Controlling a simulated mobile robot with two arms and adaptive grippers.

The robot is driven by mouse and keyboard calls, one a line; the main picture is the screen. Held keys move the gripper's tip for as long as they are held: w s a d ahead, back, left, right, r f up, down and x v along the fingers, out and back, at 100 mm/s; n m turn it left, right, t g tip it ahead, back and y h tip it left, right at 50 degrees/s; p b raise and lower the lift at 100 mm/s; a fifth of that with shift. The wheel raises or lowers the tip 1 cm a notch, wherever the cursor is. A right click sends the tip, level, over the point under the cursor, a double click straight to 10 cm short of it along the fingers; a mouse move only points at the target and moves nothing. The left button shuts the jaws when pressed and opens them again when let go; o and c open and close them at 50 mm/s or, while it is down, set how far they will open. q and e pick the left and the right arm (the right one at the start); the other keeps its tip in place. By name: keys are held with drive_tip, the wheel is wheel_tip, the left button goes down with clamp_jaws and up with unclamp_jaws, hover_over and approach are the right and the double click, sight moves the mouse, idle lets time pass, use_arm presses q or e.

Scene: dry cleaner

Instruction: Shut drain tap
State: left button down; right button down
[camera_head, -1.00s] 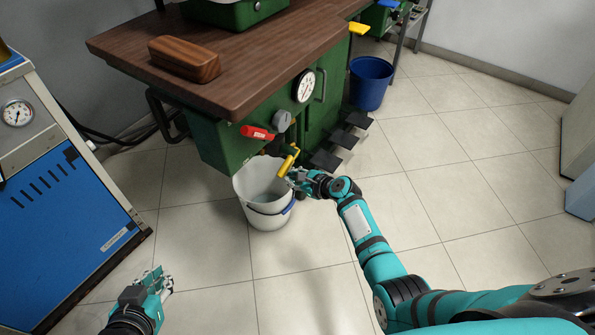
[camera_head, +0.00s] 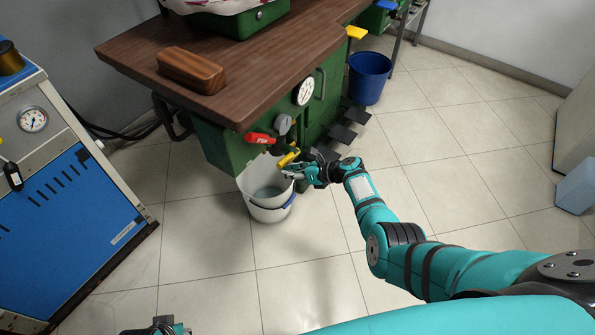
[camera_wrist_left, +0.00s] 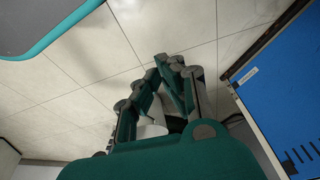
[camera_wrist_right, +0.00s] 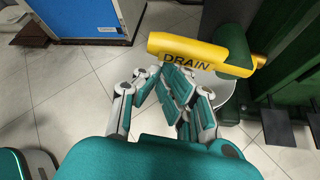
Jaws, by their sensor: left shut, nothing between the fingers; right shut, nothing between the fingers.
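The drain tap's yellow handle (camera_head: 288,157) is on the green machine's front, above the white bucket (camera_head: 268,214). In the right wrist view the handle (camera_wrist_right: 200,54) reads DRAIN and lies almost crosswise, meeting a green fitting at its right end. My right gripper (camera_head: 292,172) is shut and empty just below the handle. In the right wrist view its fingertips (camera_wrist_right: 172,78) are close against the handle's underside; I cannot tell if they touch. My left gripper (camera_head: 162,326) is at the bottom edge, mostly cut off; the left wrist view shows it shut and empty (camera_wrist_left: 170,66).
Black pedals (camera_head: 343,134) stick out low on the right, before a blue bucket (camera_head: 369,80). A blue machine (camera_head: 65,215) stands left. Open tiled floor lies in front.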

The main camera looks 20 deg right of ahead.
sight(284, 165)
use_arm(q)
drive_tip(key=shift+f, duration=0.85)
use_arm(e)
drive_tip(key=r+m+y, duration=0.1)
drive_tip(key=r+m+g+y, duration=0.1)
drive_tip(key=r, duration=0.1)
drive_tip(key=shift+w+d+m, duration=0.15)
drive_tip(key=shift+d+m, duration=0.05)
drive_tip(key=shift+m, duration=0.1)
use_arm(q)
drive_tip(key=shift+f, duration=0.1)
use_arm(e)
drive_tip(key=shift+r, duration=0.15)
use_arm(q)
drive_tip(key=shift+s+f, duration=0.15)
drive_tip(key=shift+f, duration=0.1)
drive_tip(key=shift+r, duration=0.1)
